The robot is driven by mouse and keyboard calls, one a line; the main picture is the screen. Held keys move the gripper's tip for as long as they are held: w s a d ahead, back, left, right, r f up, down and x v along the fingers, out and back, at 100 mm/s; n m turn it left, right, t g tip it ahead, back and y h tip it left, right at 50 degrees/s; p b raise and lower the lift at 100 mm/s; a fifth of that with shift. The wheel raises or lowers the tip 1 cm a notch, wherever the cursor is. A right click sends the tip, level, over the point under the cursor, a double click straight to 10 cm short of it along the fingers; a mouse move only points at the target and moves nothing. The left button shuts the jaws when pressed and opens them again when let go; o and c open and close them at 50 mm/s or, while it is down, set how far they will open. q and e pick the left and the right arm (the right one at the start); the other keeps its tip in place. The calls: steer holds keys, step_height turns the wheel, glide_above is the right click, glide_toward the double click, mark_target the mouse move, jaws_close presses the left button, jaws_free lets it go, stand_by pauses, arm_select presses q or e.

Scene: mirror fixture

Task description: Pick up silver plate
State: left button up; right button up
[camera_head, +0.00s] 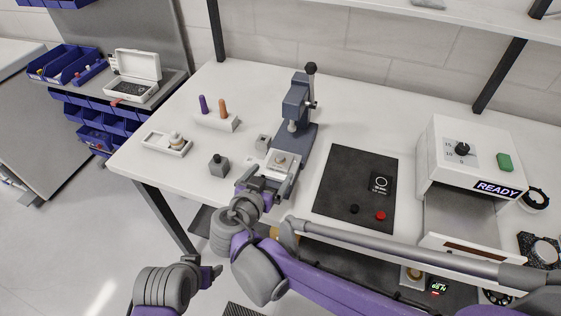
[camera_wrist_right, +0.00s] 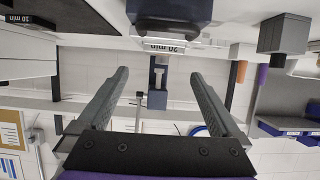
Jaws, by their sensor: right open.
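A small light silver-grey plate (camera_head: 280,161) with a round piece on it lies at the front of the blue-grey hand press (camera_head: 297,120) in the head view. I cannot tell for sure that it is the silver plate. My right gripper (camera_head: 268,179) is just in front of the press, fingers pointing toward it. In the right wrist view my right gripper (camera_wrist_right: 159,78) is open, with nothing held between its fingers. My left gripper (camera_head: 207,271) is low at the left, off the table's front edge; its jaws are unclear.
A grey block with a black knob (camera_head: 219,165) stands left of the right gripper, near a white tray (camera_head: 167,144) and a peg holder (camera_head: 216,120). The table's back middle is clear.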

mark_target(279, 162)
steer(key=x, duration=0.7)
steer(key=shift+w+a+f, duration=0.1)
steer(key=shift+a+f, duration=0.1)
steer(key=shift+f, duration=0.2)
steer(key=c, duration=1.4)
steer(key=shift+r, duration=0.1)
